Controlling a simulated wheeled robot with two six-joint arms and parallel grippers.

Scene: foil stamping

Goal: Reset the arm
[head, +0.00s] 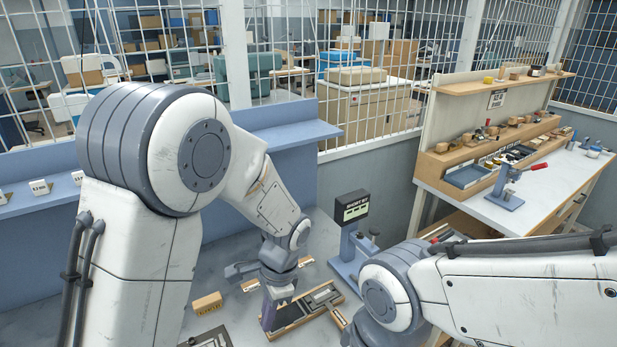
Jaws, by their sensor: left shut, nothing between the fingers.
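My left arm reaches in from the left and bends down over the grey work table (235,315). My left gripper (272,312) points down, shut and empty, at a wooden tray (318,306) with dark slots. It hides part of the tray, and I cannot tell whether it touches it. My right arm comes in from the right, low in the view. Its gripper does not show.
A wooden block (207,303) lies left of the left gripper. A stand with a dark display (352,207) rises behind the tray. A second bench (530,200) with a shelf and tools stands at the right. A white mesh fence (340,100) closes off the back.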

